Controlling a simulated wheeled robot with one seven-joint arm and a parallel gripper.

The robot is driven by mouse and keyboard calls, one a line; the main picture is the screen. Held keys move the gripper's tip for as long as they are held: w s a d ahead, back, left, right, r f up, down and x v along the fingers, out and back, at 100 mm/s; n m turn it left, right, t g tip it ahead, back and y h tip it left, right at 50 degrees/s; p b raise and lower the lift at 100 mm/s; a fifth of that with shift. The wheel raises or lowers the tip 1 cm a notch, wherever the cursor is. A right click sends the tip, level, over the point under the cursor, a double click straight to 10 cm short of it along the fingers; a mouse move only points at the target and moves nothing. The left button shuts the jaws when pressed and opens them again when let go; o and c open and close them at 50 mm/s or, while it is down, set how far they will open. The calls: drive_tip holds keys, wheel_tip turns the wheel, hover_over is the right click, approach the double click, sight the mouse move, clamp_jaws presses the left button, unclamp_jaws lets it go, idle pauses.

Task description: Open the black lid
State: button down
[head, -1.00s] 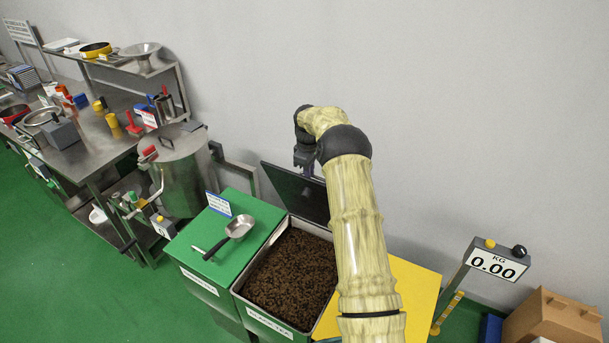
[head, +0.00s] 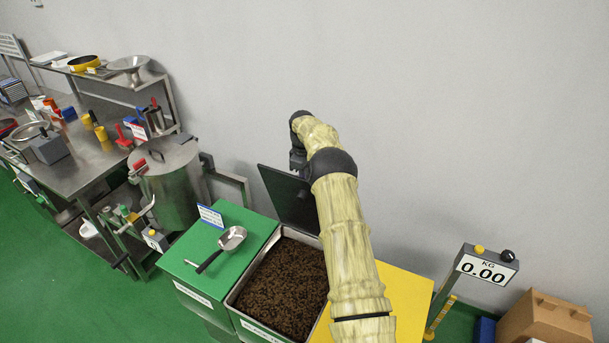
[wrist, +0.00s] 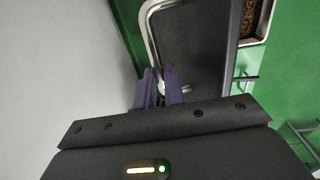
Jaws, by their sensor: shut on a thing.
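The black lid (head: 283,196) stands raised and steeply tilted at the back of the bin of dark tea (head: 280,290), which lies open in front of it. My gripper (head: 298,158) is at the lid's upper edge, partly hidden behind my own arm. In the wrist view the lid (wrist: 195,45) is a dark panel with a curved silver handle (wrist: 150,30) along its left side. My gripper's purple fingers (wrist: 160,88) are closed around the lower part of that handle.
A green cover (head: 215,250) with a metal scoop (head: 232,238) lies left of the bin, and a yellow cover (head: 405,290) lies right of it. A steel pot (head: 170,185) stands farther left. The grey wall (head: 420,100) is close behind the lid.

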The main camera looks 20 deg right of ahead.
drive_tip(key=c, duration=1.6)
unclamp_jaws()
drive_tip(key=shift+s+d+f, duration=0.1)
drive_tip(key=shift+s+f, duration=0.05)
drive_tip(key=shift+f, duration=0.4)
drive_tip(key=shift+o, duration=0.6)
drive_tip(key=shift+w+d, duration=0.1)
drive_tip(key=shift+w, duration=0.2)
drive_tip(key=shift+s+r, duration=0.1)
drive_tip(key=shift+r, duration=0.5)
wheel_tip(320, 180, up, 16)
drive_tip(key=a+p, duration=0.1)
drive_tip(key=shift+s+r, duration=0.15)
drive_tip(key=shift+s, duration=0.05)
drive_tip(key=shift+s, duration=0.15)
